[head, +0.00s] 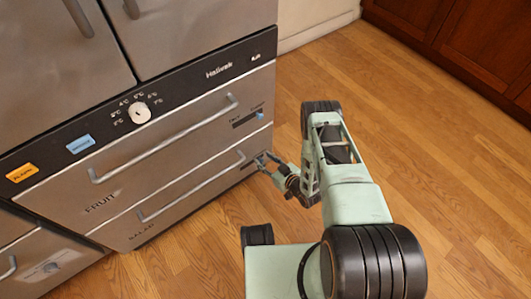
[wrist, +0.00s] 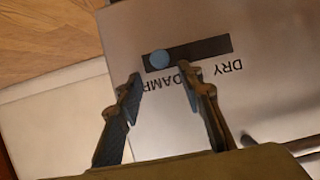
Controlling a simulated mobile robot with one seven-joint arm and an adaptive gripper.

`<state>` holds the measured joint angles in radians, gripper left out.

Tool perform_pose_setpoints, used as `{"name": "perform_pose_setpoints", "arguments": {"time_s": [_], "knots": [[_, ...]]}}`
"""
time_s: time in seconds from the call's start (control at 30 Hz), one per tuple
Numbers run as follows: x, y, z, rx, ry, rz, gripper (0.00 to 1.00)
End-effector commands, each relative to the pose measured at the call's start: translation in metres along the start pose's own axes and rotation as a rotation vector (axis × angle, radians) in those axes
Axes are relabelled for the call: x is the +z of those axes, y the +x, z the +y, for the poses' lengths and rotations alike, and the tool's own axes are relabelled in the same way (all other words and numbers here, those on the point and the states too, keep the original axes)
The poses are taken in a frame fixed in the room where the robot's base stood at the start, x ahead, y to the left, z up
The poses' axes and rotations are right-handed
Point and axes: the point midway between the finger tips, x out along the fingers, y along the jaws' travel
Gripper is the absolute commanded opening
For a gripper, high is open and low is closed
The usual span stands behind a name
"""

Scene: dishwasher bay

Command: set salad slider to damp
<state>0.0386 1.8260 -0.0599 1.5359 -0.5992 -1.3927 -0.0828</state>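The salad drawer (head: 190,201) is the lower steel drawer front, marked SALAD. Its slider track (wrist: 205,49) is a dark slot in the wrist view, with DRY at its right end and DAMP at its left, upside down. The round blue slider knob (wrist: 160,59) sits near the left, DAMP end, with a little slot showing beyond it. My gripper (wrist: 162,80) is open, its fingertips apart on either side of the knob's line and just short of it; contact cannot be told. In the head view my gripper (head: 263,160) is at the drawer's right end and partly hides the slider.
The fruit drawer (head: 150,150) above has a bar handle and its own slider with a blue knob (head: 260,115). The salad drawer's handle (head: 195,187) juts out left of my gripper. A dial (head: 140,112) and buttons sit higher. Open wooden floor (head: 430,160) lies to the right.

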Motion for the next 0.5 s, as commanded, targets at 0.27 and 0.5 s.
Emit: {"name": "perform_pose_setpoints", "arguments": {"time_s": [0.27,0.5], "knots": [[-0.045,-0.018,0.002,0.003,0.0,0.001,0.34],[-0.069,-0.028,0.002,0.003,0.0,0.001,0.34]]}}
